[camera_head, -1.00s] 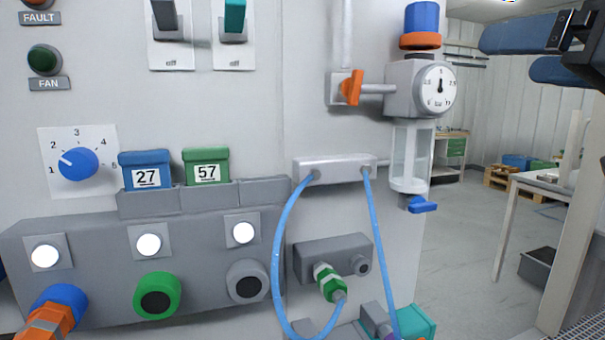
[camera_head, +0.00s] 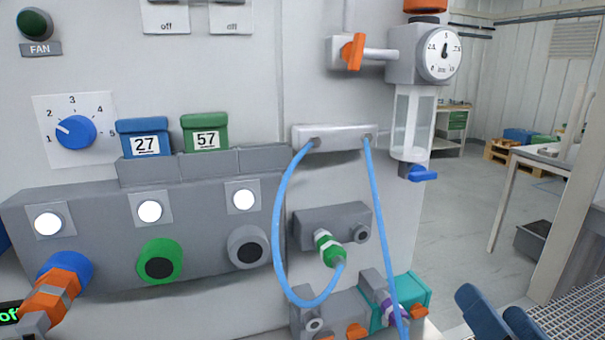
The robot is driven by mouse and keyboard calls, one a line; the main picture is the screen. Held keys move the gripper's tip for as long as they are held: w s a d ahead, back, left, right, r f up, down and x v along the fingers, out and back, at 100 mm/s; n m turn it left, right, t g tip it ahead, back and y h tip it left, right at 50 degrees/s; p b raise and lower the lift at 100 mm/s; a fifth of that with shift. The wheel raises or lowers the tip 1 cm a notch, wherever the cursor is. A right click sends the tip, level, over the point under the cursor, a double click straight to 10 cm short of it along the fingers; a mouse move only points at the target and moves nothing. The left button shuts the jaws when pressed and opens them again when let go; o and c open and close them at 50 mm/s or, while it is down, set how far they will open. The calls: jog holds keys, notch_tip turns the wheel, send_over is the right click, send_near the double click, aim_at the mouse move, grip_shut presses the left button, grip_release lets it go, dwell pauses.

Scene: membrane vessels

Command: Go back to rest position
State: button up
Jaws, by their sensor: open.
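My gripper (camera_head: 489,302) is at the lower right of the head view. Only its two blue fingers show, pointing up and a little left. They are apart with nothing between them. The rest of the gripper is below the picture's edge. It is to the right of the panel (camera_head: 250,85) and touches nothing that I can see.
The panel carries a blue dial (camera_head: 75,132), blue box 27 (camera_head: 143,138), green box 57 (camera_head: 205,133), a gauge (camera_head: 440,55) and looping blue hose (camera_head: 276,235). A teal-sided unit (camera_head: 410,290) is left of my gripper. A grating (camera_head: 575,300) lies right; open floor (camera_head: 450,215) is behind.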

jog(key=s+f+n+g+h, duration=0.1)
jog(key=s+f+g, duration=0.1)
jog(key=s+f, duration=1)
jog(key=s+f+n+g, duration=0.1)
jog(key=s+n, duration=0.3)
jog(key=s, duration=1.3)
jog(key=shift+s+a+f+n, duration=0.2)
jog(key=shift+s+f+n, duration=0.1)
jog(key=shift+s, duration=0.1)
